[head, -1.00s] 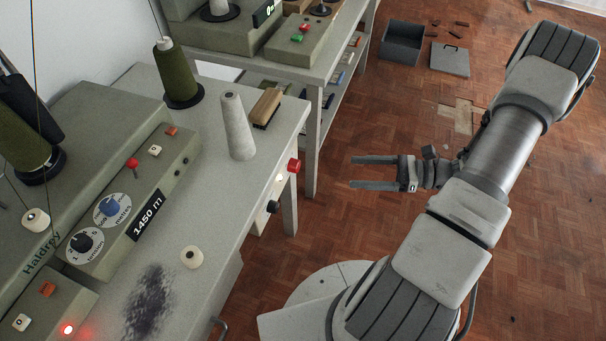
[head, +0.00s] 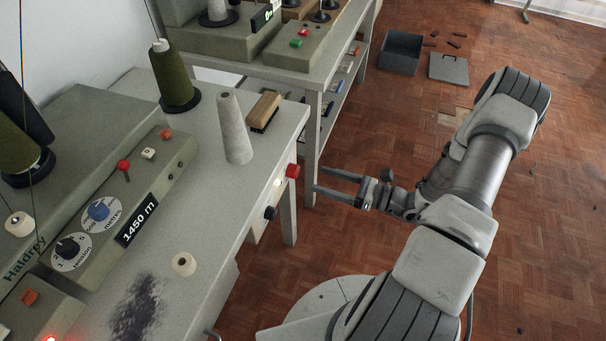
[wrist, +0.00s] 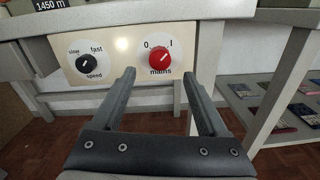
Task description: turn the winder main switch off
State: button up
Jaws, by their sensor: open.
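The main switch is a red rotary knob (wrist: 160,61) marked "0", "I" and "mains" on a cream panel on the front of the winder table. Its white pointer line slants up to the right, towards the "I". In the head view the red knob (head: 292,171) sticks out from the table's front. My gripper (head: 325,180) is open and empty, pointing at the panel from the right, a short way off the knob. In the wrist view my gripper (wrist: 160,80) has its two fingers on either side of the knob's line, apart from it.
A black speed knob (wrist: 87,64) sits left of the red knob, with a glowing lamp (wrist: 122,45) between them. The winder table (head: 215,215) carries a white cone (head: 235,130), a brush (head: 264,110) and thread spools. A second table with shelves (head: 330,95) stands just beyond.

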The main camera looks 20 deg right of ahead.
aim_at(298, 172)
jog(key=x, duration=0.6)
jog(key=shift+w+a+b, duration=0.2)
jog(key=shift+a+b, duration=0.05)
jog(key=shift+b, duration=0.15)
grip_shut()
